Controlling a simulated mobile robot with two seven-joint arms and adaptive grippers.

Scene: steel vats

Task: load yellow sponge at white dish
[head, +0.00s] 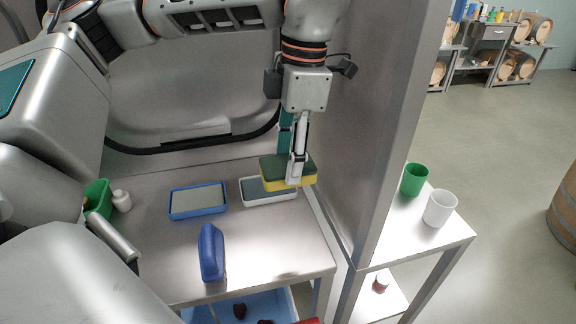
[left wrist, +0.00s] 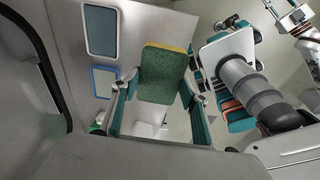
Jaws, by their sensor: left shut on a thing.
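My left gripper (head: 297,172) is shut on the yellow sponge (head: 275,179), which has a dark green top layer. The sponge's green face fills the space between the fingers in the left wrist view (left wrist: 162,76). The white dish (head: 283,201) is shallow with a dark grey inside and stands on the steel table near its right edge. In the head view the sponge overlaps the dish's back right part and hides it. The sponge looks held above it; the exact gap is hard to tell. My right gripper is not seen.
A blue dish (head: 182,215) lies left of the white one. A blue upright object (head: 211,252) stands in front. A green container (head: 98,199) and small white bottle (head: 121,201) are at left. A steel post (head: 375,150) rises at right, with green (head: 414,180) and white cups (head: 439,208) beyond.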

